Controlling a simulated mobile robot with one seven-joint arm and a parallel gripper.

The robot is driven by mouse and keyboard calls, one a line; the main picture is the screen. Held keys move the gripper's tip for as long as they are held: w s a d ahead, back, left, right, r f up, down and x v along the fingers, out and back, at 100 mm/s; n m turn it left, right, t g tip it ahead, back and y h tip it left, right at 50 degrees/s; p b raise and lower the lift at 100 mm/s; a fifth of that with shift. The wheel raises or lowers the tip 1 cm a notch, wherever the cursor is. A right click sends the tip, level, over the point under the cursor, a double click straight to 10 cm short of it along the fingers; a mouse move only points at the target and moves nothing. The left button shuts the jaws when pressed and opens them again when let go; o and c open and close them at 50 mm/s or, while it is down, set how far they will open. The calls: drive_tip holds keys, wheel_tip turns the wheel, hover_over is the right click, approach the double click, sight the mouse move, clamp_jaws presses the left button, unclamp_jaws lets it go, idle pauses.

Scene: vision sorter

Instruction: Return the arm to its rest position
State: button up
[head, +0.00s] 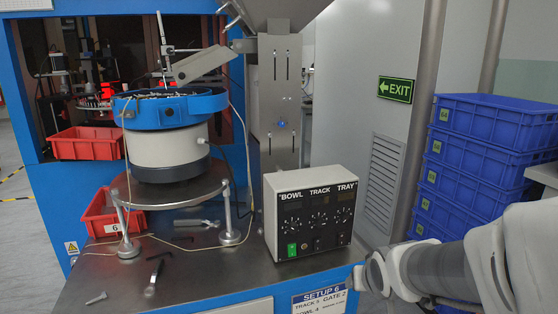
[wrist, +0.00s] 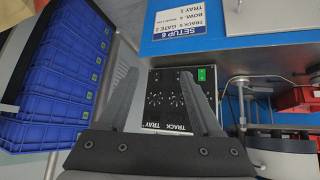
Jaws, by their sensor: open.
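My arm (head: 440,268) reaches in from the right edge of the head view, in front of the blue crates. My gripper's fingers are not clear in the head view. In the wrist view my gripper (wrist: 158,85) is open, with two dark fingers spread apart and nothing between them. Beyond the fingers is the control box (wrist: 170,100) with knobs, labelled BOWL, TRACK and TRAY. The same control box (head: 308,215) stands upright on the metal table in the head view, left of my arm. I see no contact between my gripper and the box.
Stacked blue crates (head: 480,150) stand at the right, behind my arm. A vibrating bowl feeder (head: 170,130) sits on a raised round plate at the left. Red bins (head: 86,143) are near it. Loose tools (head: 154,272) lie on the metal table (head: 210,270). A setup sign (head: 319,300) hangs at the front edge.

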drive_tip(key=s+a+r+n+g+y, duration=0.15)
drive_tip(key=s+r, duration=0.25)
drive_tip(key=s, duration=0.4)
drive_tip(key=s+a+r+m+g, duration=0.15)
drive_tip(key=s+r, duration=0.25)
drive_tip(key=s, duration=0.5)
wheel_tip(320, 180, up, 18)
drive_tip(key=n+p, duration=0.1)
drive_tip(key=p, duration=1.7)
drive_tip(key=shift+s+a+f, duration=0.2)
drive_tip(key=shift+a, duration=0.2)
